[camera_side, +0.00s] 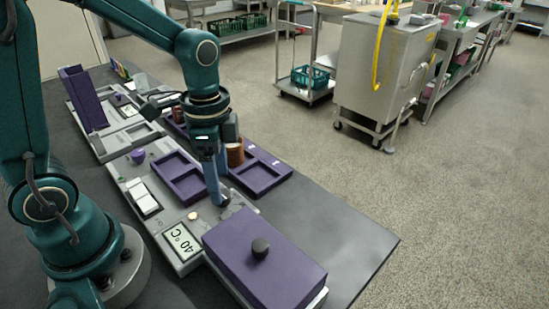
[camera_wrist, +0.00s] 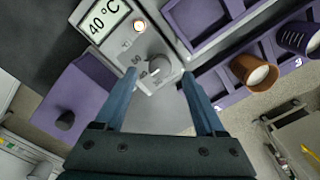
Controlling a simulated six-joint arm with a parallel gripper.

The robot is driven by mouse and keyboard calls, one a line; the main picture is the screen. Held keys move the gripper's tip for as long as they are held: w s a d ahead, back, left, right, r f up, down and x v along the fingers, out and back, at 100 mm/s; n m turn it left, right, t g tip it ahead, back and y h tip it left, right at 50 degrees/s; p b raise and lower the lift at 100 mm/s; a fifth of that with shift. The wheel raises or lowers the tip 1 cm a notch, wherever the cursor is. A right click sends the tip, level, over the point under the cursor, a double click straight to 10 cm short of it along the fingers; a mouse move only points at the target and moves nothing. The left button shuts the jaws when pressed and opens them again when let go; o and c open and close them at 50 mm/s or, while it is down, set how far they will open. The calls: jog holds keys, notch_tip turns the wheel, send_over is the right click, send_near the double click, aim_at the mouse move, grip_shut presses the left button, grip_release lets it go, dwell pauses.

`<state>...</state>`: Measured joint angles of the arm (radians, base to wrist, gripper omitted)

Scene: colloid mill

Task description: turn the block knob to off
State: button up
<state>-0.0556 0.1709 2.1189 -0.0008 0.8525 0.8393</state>
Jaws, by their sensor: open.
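In the side view my gripper (camera_side: 219,197) points down over the panel, beside the display (camera_side: 182,242), and hides most of the knob.
A purple box-like cover (camera_side: 270,270) with a black knob stands near the panel. Purple trays (camera_side: 181,180) and a brown jar (camera_side: 235,158) are close behind my gripper. A white switch (camera_side: 143,198) lies to the left. The dark bench is clear at right.

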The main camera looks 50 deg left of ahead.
jog(key=shift+f, duration=1.5)
jog(key=shift+c, duration=0.4)
grip_shut()
